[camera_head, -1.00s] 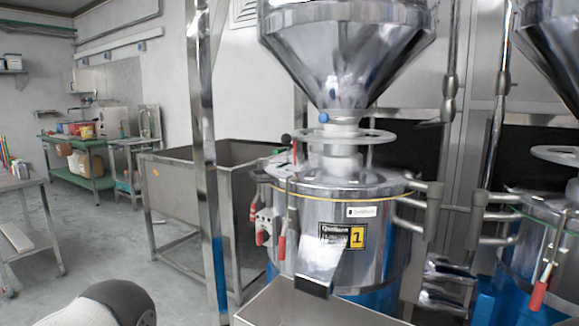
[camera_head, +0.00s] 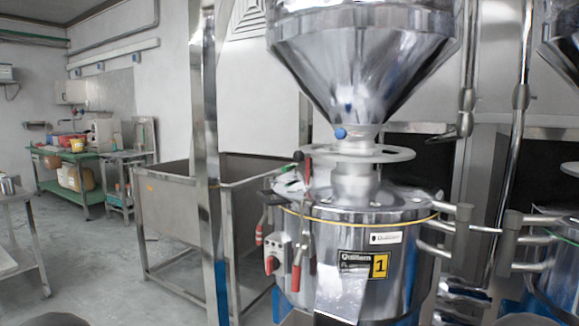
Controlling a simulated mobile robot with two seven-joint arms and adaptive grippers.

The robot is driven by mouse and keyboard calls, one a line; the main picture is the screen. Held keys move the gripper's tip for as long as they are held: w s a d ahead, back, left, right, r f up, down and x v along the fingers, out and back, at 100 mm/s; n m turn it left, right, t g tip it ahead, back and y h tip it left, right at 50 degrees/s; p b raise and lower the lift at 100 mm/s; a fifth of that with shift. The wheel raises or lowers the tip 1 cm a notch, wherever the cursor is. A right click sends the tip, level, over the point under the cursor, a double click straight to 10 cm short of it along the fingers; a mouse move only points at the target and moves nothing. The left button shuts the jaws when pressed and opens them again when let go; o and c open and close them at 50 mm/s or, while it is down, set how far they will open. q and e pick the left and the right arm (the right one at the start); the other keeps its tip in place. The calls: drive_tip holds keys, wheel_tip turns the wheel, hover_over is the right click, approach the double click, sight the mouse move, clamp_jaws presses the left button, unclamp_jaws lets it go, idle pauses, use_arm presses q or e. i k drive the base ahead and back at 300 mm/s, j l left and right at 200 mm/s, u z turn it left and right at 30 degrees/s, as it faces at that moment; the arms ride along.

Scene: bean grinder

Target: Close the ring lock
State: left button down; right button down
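A shiny steel grinder drum (camera_head: 398,270) with a yellow and black "1" label stands right of centre. A ring with a thin yellow line (camera_head: 345,224) runs round its upper rim. A red-handled lever (camera_head: 295,277) hangs down the drum's left front. Another red handle (camera_head: 306,172) stands upright above the rim, beside the handwheel. I cannot tell which lever belongs to the ring lock, or whether it is latched. Grey rounded parts, likely of my arms, show at the bottom left and bottom right edges. Neither gripper's fingers are in view.
A steel hopper (camera_head: 365,60) and a handwheel (camera_head: 360,153) sit above the drum. A steel post (camera_head: 204,150) and an open steel bin (camera_head: 170,215) stand further left. Open floor lies at the left.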

sight(292, 165)
drive_tip(key=i+j+z, duration=0.35)
drive_tip(key=j, duration=0.25)
drive_tip(key=i+j+z, duration=0.4)
drive_tip(key=j, duration=0.35)
drive_tip(key=i+j+z, duration=0.15)
drive_tip(key=j+z, duration=0.2)
drive_tip(key=j, duration=0.4)
drive_tip(key=i+j+z, duration=0.1)
drive_tip(key=j+z, duration=0.25)
drive_tip(key=j, duration=0.45)
drive_tip(key=j+z, duration=0.4)
drive_tip(key=j, duration=0.45)
drive_tip(key=i+j+z, duration=0.1)
drive_tip(key=j+z, duration=0.25)
drive_tip(key=l, duration=0.15)
drive_tip(key=i, duration=0.05)
